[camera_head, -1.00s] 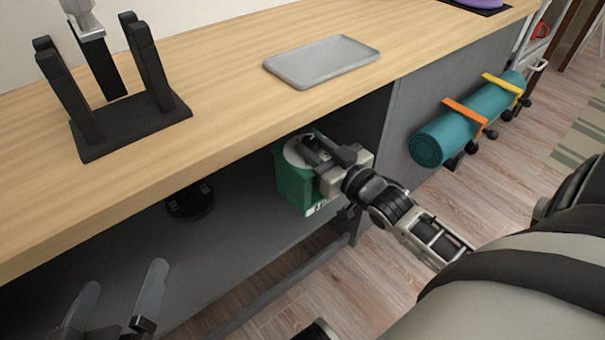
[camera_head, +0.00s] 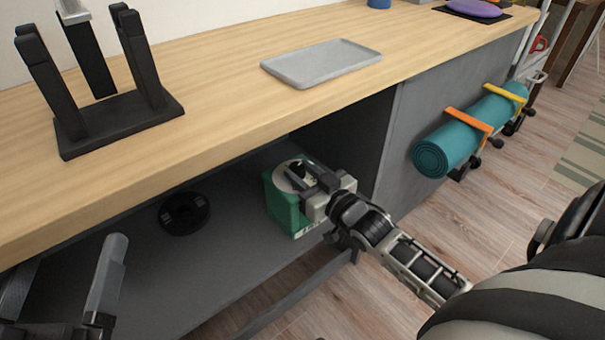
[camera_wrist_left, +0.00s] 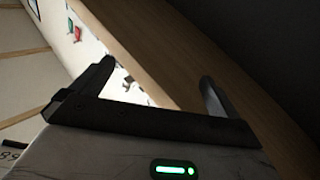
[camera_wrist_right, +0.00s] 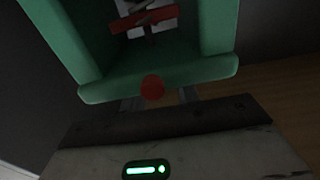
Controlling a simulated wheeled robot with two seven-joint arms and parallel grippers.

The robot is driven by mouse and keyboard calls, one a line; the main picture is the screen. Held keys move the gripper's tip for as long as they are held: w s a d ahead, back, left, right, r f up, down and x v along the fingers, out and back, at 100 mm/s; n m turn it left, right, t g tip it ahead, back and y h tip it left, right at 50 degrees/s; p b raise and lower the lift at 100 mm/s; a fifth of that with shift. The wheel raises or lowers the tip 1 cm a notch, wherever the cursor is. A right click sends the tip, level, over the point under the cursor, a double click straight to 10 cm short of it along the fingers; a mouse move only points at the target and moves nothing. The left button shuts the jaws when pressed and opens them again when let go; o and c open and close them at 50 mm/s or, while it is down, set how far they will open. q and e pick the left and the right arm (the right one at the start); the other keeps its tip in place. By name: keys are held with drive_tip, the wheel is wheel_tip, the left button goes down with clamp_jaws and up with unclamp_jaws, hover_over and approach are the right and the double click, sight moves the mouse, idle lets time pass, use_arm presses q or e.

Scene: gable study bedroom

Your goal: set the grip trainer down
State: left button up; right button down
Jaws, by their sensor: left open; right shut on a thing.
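The grip trainer appears to be the green box-like thing (camera_head: 284,209) with a pale round patch on top, in the open bay under the counter. My right gripper (camera_head: 309,180) is shut on it from the right, near its top. In the right wrist view, its green edge (camera_wrist_right: 215,70) fills the space beyond the fingers (camera_wrist_right: 158,98), with a red round spot between them. It is over the grey shelf (camera_head: 235,250), near the front edge; I cannot tell whether its base touches. My left gripper (camera_head: 60,290) is open and empty at the lower left; its fingers also show in the left wrist view (camera_wrist_left: 155,88).
A black disc (camera_head: 184,213) lies on the shelf left of the green thing. The wooden counter (camera_head: 215,125) overhangs it, bearing a grey tray (camera_head: 320,63) and a black stand (camera_head: 120,125). A teal mat roll (camera_head: 450,150) hangs on the grey panel at right.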

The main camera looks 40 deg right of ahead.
use_arm(q)
drive_tip(key=shift+r, duration=0.1)
use_arm(e)
drive_tip(key=c, duration=1.1)
unclamp_jaws()
drive_tip(key=shift+f, duration=0.15)
drive_tip(key=shift+o, duration=0.2)
drive_tip(key=shift+r, duration=0.2)
use_arm(q)
drive_tip(key=f+g+p, duration=0.1)
drive_tip(key=s+f+n+g+y+p, duration=0.1)
drive_tip(key=f, duration=0.1)
drive_tip(key=s+f+n+g+p, duration=0.1)
drive_tip(key=shift+d+f+p, duration=0.25)
drive_tip(key=shift+f+p, duration=0.05)
drive_tip(key=shift+p, duration=0.1)
use_arm(e)
drive_tip(key=s+d, duration=0.1)
drive_tip(key=s, duration=1.1)
use_arm(q)
drive_tip(key=shift+s, duration=0.1)
use_arm(e)
drive_tip(key=shift+f, duration=0.1)
